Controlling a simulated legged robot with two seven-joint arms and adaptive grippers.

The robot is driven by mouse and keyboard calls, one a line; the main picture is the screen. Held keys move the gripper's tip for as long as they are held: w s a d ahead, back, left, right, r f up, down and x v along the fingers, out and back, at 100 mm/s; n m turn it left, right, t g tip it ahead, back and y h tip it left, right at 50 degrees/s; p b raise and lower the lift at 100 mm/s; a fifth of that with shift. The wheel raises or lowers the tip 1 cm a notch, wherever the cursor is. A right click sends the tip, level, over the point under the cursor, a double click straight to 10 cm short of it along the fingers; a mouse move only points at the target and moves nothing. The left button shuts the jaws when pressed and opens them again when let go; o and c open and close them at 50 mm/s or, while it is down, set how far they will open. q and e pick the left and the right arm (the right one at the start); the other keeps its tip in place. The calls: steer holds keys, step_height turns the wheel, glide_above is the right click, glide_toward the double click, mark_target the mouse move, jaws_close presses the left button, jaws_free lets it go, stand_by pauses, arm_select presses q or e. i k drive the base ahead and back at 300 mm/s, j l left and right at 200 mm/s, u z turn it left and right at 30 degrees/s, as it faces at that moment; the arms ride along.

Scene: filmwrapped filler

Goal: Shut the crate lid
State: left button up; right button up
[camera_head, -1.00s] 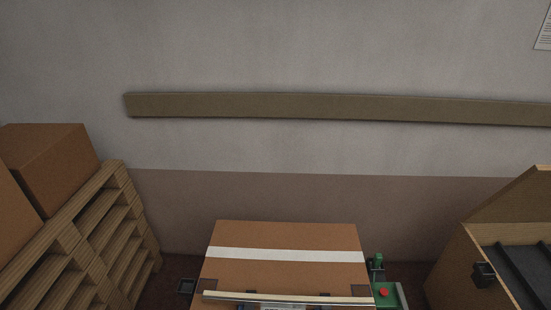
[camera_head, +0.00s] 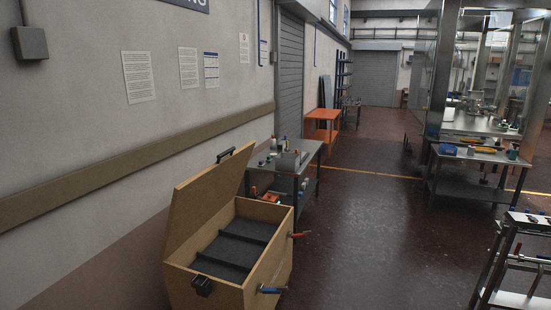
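A wooden crate (camera_head: 268,268) stands against the left wall, left of the picture's middle. Its lid (camera_head: 207,203) is open, tilted up and back toward the wall, with a dark handle (camera_head: 226,154) at its top edge. Inside, a dark grey lining (camera_head: 235,250) is split by black dividers. A black latch (camera_head: 202,285) sits on the near side. A red-handled piece (camera_head: 299,235) and a blue-handled piece (camera_head: 271,290) stick out from the crate's right side. Neither of my grippers shows in the head view.
A metal table (camera_head: 307,158) with small items stands just beyond the crate. An orange table (camera_head: 323,124) is farther along the wall. Open dark floor (camera_head: 365,235) lies right of the crate. A black-framed stand (camera_head: 510,262) is at the lower right.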

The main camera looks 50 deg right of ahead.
mark_target(195, 201)
steer(key=z, duration=1.4)
steer(key=i+l, duration=0.1)
steer(key=l, duration=0.3)
